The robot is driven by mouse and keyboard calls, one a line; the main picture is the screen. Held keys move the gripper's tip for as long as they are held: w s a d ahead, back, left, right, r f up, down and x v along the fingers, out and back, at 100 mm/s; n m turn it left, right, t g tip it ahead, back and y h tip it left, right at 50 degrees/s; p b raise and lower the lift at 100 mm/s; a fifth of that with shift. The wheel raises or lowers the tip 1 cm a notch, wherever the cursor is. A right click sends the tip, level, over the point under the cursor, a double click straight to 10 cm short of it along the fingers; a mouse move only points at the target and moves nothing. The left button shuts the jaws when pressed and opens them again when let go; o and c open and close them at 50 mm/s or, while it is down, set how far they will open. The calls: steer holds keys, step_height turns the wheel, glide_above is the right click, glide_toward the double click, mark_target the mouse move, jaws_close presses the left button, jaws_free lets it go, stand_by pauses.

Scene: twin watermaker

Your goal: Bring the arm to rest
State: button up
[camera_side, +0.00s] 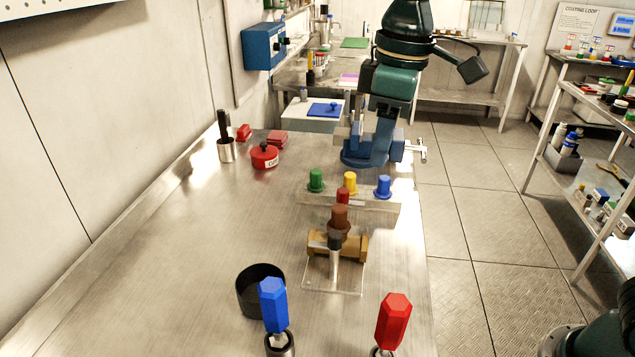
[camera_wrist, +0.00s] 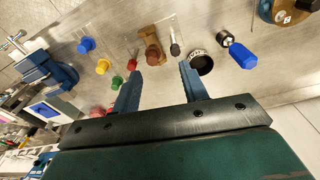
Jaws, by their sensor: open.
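My gripper (camera_side: 385,125) hangs high over the far right part of the bench in the side view, pointing down. It partly hides the blue vise (camera_side: 362,155) there. In the wrist view, the two blue fingers of my gripper (camera_wrist: 158,82) stand apart with nothing between them. The vise also shows at the left of the wrist view (camera_wrist: 45,75). Past the fingertips, the bench carries the brass valve (camera_wrist: 153,45) and the black cup (camera_wrist: 201,63). The fingers appear clear of these things.
Green (camera_side: 316,180), yellow (camera_side: 350,183) and blue (camera_side: 383,186) capped pieces stand in a row. Blue (camera_side: 273,303) and red (camera_side: 393,320) handled tools stand at the near edge. A red round pot (camera_side: 264,156) sits further back. The bench's left middle (camera_side: 180,250) is bare.

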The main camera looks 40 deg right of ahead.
steer(key=s+d+f+m+t, duration=0.2)
steer(key=s+d+m, duration=0.1)
steer(key=s+d, duration=0.4)
steer(key=s+d+f+m+t, duration=0.2)
steer(key=s+d+m, duration=0.2)
steer(key=s+d, duration=0.3)
steer(key=s, duration=0.4)
steer(key=shift+s+d+f, duration=0.25)
steer(key=shift+f, duration=0.15)
